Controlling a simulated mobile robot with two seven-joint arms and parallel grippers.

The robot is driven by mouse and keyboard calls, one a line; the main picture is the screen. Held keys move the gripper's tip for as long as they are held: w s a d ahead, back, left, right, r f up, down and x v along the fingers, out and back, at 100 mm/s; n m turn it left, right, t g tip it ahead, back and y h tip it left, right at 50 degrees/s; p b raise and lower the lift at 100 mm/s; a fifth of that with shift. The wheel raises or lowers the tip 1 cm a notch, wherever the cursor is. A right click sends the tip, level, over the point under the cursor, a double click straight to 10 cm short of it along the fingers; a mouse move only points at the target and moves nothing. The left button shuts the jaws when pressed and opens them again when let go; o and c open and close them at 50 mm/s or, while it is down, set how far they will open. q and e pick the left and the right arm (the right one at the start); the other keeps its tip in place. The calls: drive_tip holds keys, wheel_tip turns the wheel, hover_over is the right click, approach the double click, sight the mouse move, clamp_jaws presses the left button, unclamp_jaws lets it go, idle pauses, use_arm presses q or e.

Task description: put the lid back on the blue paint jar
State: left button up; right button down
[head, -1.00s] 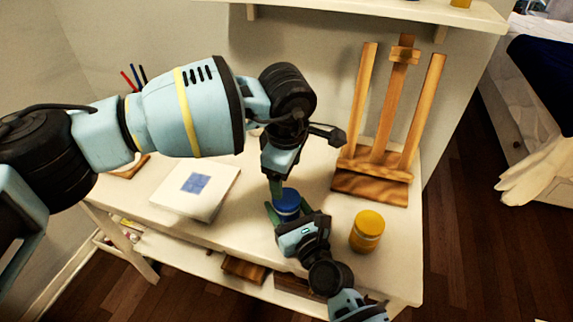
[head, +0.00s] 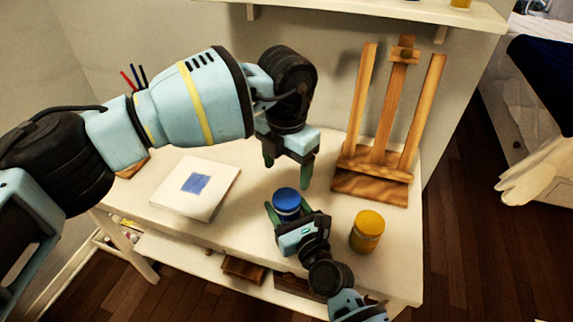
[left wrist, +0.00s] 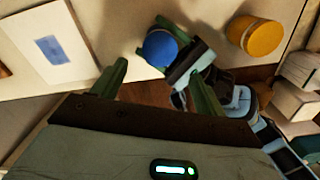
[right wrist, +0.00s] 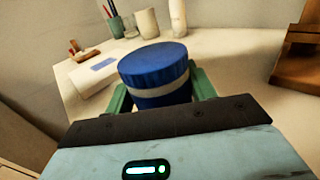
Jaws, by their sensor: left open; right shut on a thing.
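The blue paint jar (head: 287,203) stands upright near the front of the white desk, with a blue lid (right wrist: 153,61) seated on its top above a pale band in the right wrist view. The lid looks level there. My right gripper (head: 284,214) is shut on the jar from the front, its green fingers on either side. My left gripper (head: 288,172) is open and empty above and behind the jar, apart from it. In the left wrist view the blue lid (left wrist: 160,47) shows from above, beyond the open fingers.
A yellow jar (head: 367,231) stands to the right of the blue one. A wooden easel (head: 371,186) is behind it. A white canvas with a blue square (head: 213,199) lies to the left.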

sight(286, 198)
use_arm(q)
drive_tip(key=shift+f, duration=4.05)
drive_tip(key=c, duration=1)
drive_tip(key=o, duration=1.1)
drive_tip(key=shift+o, duration=0.2)
drive_tip(key=shift+r, duration=0.15)
wheel_tip(286, 198, up, 12)
use_arm(e)
drive_tip(key=shift+c, duration=2.2)
unclamp_jaws()
